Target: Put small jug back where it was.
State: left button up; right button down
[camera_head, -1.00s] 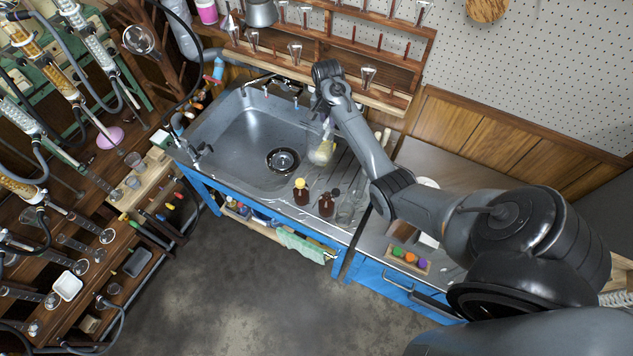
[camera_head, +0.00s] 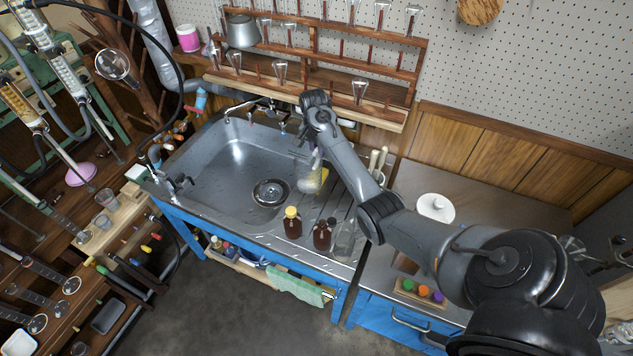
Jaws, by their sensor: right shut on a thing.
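My right gripper (camera_head: 317,154) points down over the right side of the sink and is shut on a small pale, see-through vessel (camera_head: 311,181), which looks like the small jug. The vessel hangs just below the fingers, near the sink's right rim. The wrist hides its upper part, and I cannot tell whether it touches the surface below. A yellow patch, perhaps a sponge, shows right beside it. My left gripper is out of view.
The sink (camera_head: 215,160) is otherwise empty. A yellow-capped brown bottle (camera_head: 293,227), a dark-capped brown bottle (camera_head: 322,238) and a clear glass vessel (camera_head: 345,243) stand at its front right. A wooden rack (camera_head: 385,112) with glassware and a metal pot (camera_head: 242,32) is behind.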

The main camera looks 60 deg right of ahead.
notch_tip(320, 180, down, 13)
jog(key=shift+r+b, duration=0.15)
jog(key=shift+b, duration=1.05)
jog(key=shift+f, duration=0.2)
jog(key=c, duration=1.1)
grip_release()
jog(key=shift+o, duration=0.2)
jog(key=shift+r, duration=0.1)
